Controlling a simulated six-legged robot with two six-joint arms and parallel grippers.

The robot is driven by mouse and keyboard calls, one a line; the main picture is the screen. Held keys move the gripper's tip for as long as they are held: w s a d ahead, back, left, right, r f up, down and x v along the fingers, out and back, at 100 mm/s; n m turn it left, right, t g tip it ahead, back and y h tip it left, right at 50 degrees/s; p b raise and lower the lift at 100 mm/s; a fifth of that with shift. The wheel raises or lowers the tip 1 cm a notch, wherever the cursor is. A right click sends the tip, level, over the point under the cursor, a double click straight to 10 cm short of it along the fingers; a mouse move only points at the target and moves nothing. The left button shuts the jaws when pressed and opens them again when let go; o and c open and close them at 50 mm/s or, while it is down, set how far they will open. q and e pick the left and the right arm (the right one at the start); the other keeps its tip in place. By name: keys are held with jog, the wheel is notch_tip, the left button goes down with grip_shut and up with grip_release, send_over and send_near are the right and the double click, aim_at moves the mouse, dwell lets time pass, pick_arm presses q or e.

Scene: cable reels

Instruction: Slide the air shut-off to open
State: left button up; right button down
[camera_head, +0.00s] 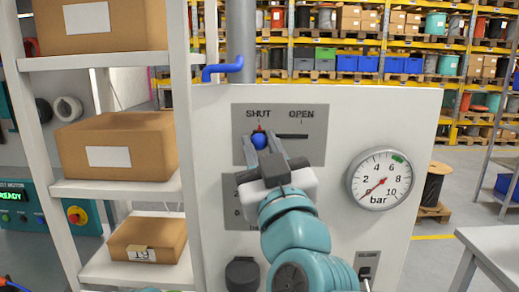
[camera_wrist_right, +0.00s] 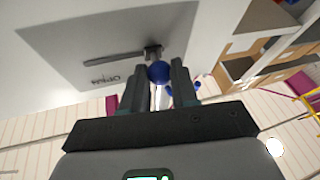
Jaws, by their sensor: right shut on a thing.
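The air shut-off is a slider with a blue ball knob (camera_head: 259,140) on a grey plate (camera_head: 310,150) marked SHUT and OPEN. The knob stands at the SHUT end of a dark horizontal slot (camera_head: 292,136), which runs right to under OPEN. My right gripper (camera_head: 264,146) is shut on the blue knob. The right wrist view shows the knob (camera_wrist_right: 159,72) between its two dark fingers. The gauge (camera_head: 381,179) to the right has its red needle near 0 bar. My left gripper is not in view.
The white panel (camera_head: 340,110) carries a blue lever (camera_head: 222,68) at its top left and a dark round knob (camera_head: 242,273) low down. A shelf with cardboard boxes (camera_head: 117,145) stands close on the left. A grey table (camera_head: 490,245) is at the right.

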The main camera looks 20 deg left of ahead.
jog(key=d+b, duration=0.1)
jog(key=d, duration=0.1)
jog(key=w+d+b, duration=0.1)
jog(key=d, duration=0.1)
jog(key=w+d+b, duration=0.1)
jog(key=d, duration=0.2)
jog(key=shift+f+b, duration=0.15)
jog(key=shift+b, duration=0.15)
jog(key=shift+a+r, duration=0.2)
jog(key=shift+a, duration=0.05)
jog(key=shift+d, duration=0.2)
jog(key=c, duration=1)
grip_release()
jog(key=shift+o, duration=0.7)
jog(key=shift+w+d, duration=0.1)
jog(key=shift+d, duration=0.05)
jog(key=shift+f, duration=0.1)
jog(key=b+v, duration=0.4)
jog(key=v, duration=1.2)
jog(key=shift+b, duration=0.35)
